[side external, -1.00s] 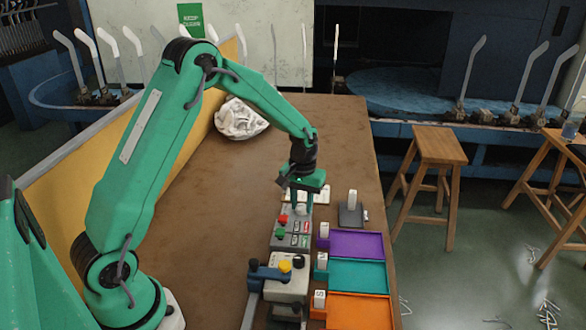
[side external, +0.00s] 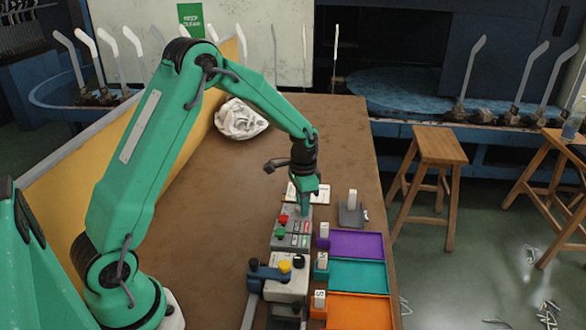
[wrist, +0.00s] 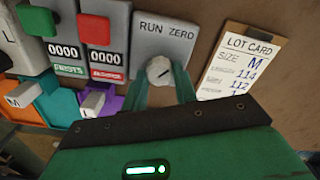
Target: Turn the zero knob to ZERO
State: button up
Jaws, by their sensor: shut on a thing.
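The zero knob (wrist: 159,68) is a pale round knob on a grey panel (wrist: 150,45) marked RUN on the left and ZERO on the right. A short dark mark on it slants up to the right; I cannot tell exactly which label it points at. My gripper (wrist: 161,82) is shut on the knob, one green finger on each side. In the side view my gripper (side external: 305,203) points down at the far end of the row of grey boxes and hides the knob.
A lot card (wrist: 235,65) lies beside the panel. Counter boxes with a red button (wrist: 95,30) and a green button (wrist: 37,25) stand on the other side. Purple (side external: 356,243), teal (side external: 357,275) and orange (side external: 360,311) trays lie nearby.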

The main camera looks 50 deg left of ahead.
jog(key=shift+m, duration=0.6)
jog(key=o, duration=1)
jog(key=shift+c, duration=0.2)
jog(key=shift+r, duration=3.9)
jog(key=shift+r, duration=0.1)
